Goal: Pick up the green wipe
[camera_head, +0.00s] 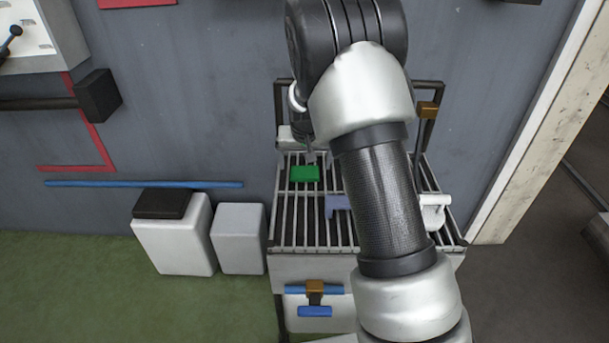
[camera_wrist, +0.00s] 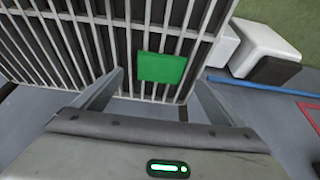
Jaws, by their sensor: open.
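The green wipe (camera_head: 305,173) is a small flat green rectangle lying on the slatted metal rack top near its back left. In the wrist view the wipe (camera_wrist: 162,68) lies on the pale bars, just beyond and between my fingers. My gripper (camera_wrist: 158,82) is open and empty, with one finger on each side of the wipe's line. In the head view my gripper (camera_head: 309,157) is just behind the wipe, largely hidden by my arm. I cannot tell how high above the rack the fingertips are.
The slatted rack (camera_head: 297,232) also bears a bluish-purple item (camera_head: 336,204) and a white item (camera_head: 434,212). My arm hides part of it. Two white bins (camera_head: 180,242) stand left of it, below a blue wall rail (camera_head: 140,184). A grey wall is close behind.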

